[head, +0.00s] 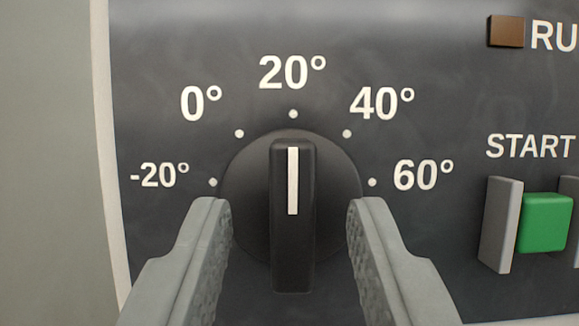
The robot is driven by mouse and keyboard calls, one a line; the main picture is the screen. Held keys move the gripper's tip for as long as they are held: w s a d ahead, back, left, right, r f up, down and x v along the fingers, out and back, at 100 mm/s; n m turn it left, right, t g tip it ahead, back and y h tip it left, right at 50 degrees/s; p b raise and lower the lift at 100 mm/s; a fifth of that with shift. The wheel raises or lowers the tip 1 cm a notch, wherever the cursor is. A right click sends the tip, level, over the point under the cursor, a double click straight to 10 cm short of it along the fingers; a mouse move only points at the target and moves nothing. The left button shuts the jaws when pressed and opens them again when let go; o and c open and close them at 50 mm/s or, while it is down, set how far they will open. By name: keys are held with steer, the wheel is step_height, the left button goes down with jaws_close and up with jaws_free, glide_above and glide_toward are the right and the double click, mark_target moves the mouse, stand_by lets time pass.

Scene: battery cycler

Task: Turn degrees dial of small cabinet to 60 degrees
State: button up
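The black degrees dial (293,235) sits in the middle of the head view on a dark panel. Its raised grip bar stands upright, and the white line on it points at the 20° mark (293,114). The 60° mark (372,182) is to the right of the dial. My gripper (290,215) is open, with one grey finger on each side of the grip bar. Clear gaps show between the fingers and the bar. The fingers overlap the lower left and lower right edges of the round dial base; I cannot tell whether they touch it.
A green START button (545,223) with a grey guard (501,225) stands right of my right finger. A brown RUN lamp (506,31), its label cut off, is at the top right. A pale panel edge (103,150) runs down the left side.

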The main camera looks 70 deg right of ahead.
steer(key=shift+w+d+r, duration=0.1)
steer(key=shift+d+r, duration=0.15)
steer(key=shift+d, duration=0.2)
jaws_close()
